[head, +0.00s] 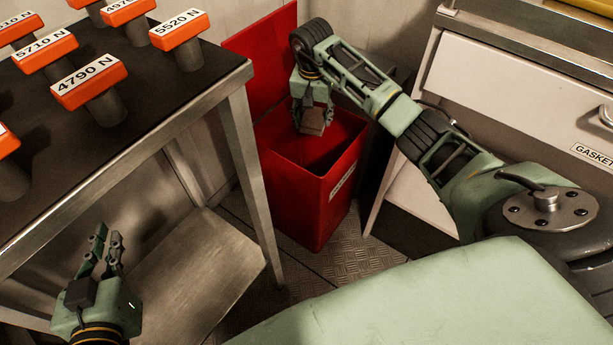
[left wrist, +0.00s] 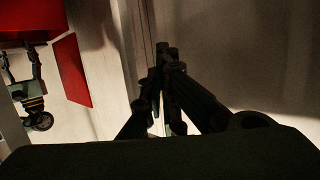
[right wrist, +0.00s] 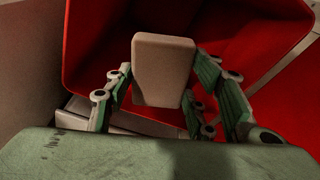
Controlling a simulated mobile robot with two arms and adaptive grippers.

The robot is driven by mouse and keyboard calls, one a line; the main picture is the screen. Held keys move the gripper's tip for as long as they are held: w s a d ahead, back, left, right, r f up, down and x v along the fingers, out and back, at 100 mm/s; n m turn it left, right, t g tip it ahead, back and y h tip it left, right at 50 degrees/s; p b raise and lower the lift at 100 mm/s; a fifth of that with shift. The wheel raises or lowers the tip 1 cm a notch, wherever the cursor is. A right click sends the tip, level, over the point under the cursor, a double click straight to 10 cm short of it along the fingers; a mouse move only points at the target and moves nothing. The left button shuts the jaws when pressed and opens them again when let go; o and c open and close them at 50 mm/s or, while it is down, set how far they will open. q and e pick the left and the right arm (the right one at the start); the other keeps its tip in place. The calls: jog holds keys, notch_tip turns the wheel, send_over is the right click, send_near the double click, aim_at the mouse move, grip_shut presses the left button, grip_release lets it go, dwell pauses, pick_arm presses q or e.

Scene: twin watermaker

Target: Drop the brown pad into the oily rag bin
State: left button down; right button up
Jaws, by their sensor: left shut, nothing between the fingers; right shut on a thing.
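The brown pad (head: 313,121) is a small block held between the fingers of my right gripper (head: 312,112). It also shows in the right wrist view (right wrist: 163,70), with a finger on each side. The oily rag bin (head: 329,190) is the red open-topped bin on the floor, its red lid (head: 262,62) standing up at the back. The pad hangs over the bin's opening in the head view. The red inside of the bin (right wrist: 100,45) fills much of the right wrist view. My left gripper (head: 105,240) is shut and empty, low by the left table.
A steel table (head: 130,165) on the left holds several orange-topped pieces (head: 88,80) with force labels. A white drawer cabinet (head: 510,90) labelled GASKET stands at right. The bin sits between them, with tread-plate floor (head: 300,262) in front.

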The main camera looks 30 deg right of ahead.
pick_arm(q)
jog(key=shift+w+d+r+t+h+b, duration=0.15)
jog(key=shift+r+t, duration=0.2)
jog(key=shift+r, duration=0.3)
jog(key=shift+w+d+r+t+h+b, duration=0.1)
jog(key=shift+w+r+t, duration=0.1)
jog(key=shift+r+t, duration=0.35)
jog(key=shift+w+d+r+t+h+b, duration=0.1)
jog(key=shift+w+d+r+t+h, duration=0.1)
jog(key=shift+r, duration=0.6)
pick_arm(e)
jog(key=shift+f, duration=0.45)
jog(key=o, duration=1.1)
pick_arm(q)
jog(key=shift+a, duration=0.1)
pick_arm(e)
jog(key=shift+r, duration=0.1)
notch_tip(320, 180, up, 12)
jog(key=s+a, duration=0.1)
jog(key=shift+a, duration=0.15)
pick_arm(q)
jog(key=shift+s+f, duration=0.1)
jog(key=shift+s, duration=0.05)
pick_arm(e)
jog(key=shift+s+f, duration=0.15)
jog(key=shift+f, duration=0.1)
